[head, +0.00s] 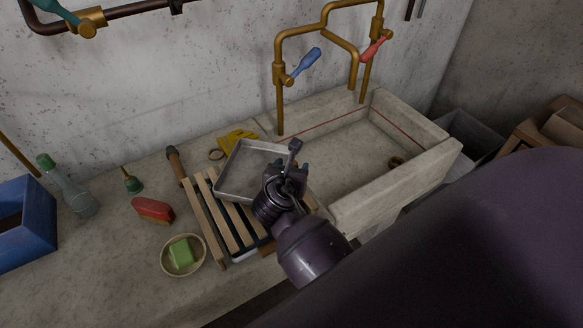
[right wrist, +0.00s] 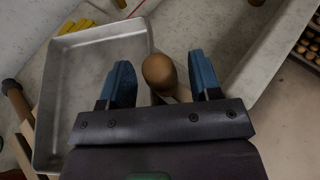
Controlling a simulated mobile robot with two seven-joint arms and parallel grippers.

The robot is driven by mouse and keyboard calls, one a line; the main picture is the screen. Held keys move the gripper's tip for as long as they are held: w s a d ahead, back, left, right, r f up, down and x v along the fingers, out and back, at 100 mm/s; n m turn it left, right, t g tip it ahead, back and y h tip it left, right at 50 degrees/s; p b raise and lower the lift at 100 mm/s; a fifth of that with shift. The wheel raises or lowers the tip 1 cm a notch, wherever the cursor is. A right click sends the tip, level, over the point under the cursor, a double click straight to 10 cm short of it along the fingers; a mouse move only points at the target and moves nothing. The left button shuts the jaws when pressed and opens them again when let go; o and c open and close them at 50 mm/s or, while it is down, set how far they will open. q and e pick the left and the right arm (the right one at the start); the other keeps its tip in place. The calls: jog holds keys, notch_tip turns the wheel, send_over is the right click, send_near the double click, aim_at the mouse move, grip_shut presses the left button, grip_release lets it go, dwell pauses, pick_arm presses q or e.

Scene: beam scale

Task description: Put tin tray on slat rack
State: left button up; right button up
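The tin tray (head: 236,178) is a shallow grey square pan at the rear of the slat rack, overlapping the far ends of its slats; I cannot tell how it is supported. The slat rack (head: 224,221) has pale wooden slats and lies left of the sink. My right gripper (head: 291,170) is at the tray's right side. In the right wrist view its blue fingers (right wrist: 162,82) are spread, one over the tray (right wrist: 92,75) and one outside its right wall. A brown rounded wooden end (right wrist: 159,72) shows between them. My left gripper is not in view.
The stone sink (head: 400,170) is right of the tray. Yellow cloth (head: 238,136) lies behind it. A wooden-handled tool (head: 175,163), red brush (head: 152,209), bowl with green soap (head: 183,255), bottle (head: 72,193) and blue crate (head: 28,225) stand left. Brass taps (head: 280,100) rise behind.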

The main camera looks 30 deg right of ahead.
jog(key=shift+s+a+r+p, duration=0.2)
jog(key=shift+r+p, duration=0.15)
jog(key=p+v, duration=0.2)
jog(key=v, duration=0.1)
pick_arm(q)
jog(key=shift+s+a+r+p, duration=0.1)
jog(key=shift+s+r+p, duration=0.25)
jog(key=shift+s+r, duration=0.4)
pick_arm(e)
jog(key=v, duration=0.8)
jog(key=shift+a, duration=0.2)
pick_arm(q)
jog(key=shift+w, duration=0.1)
pick_arm(e)
jog(key=shift+s+f, duration=0.1)
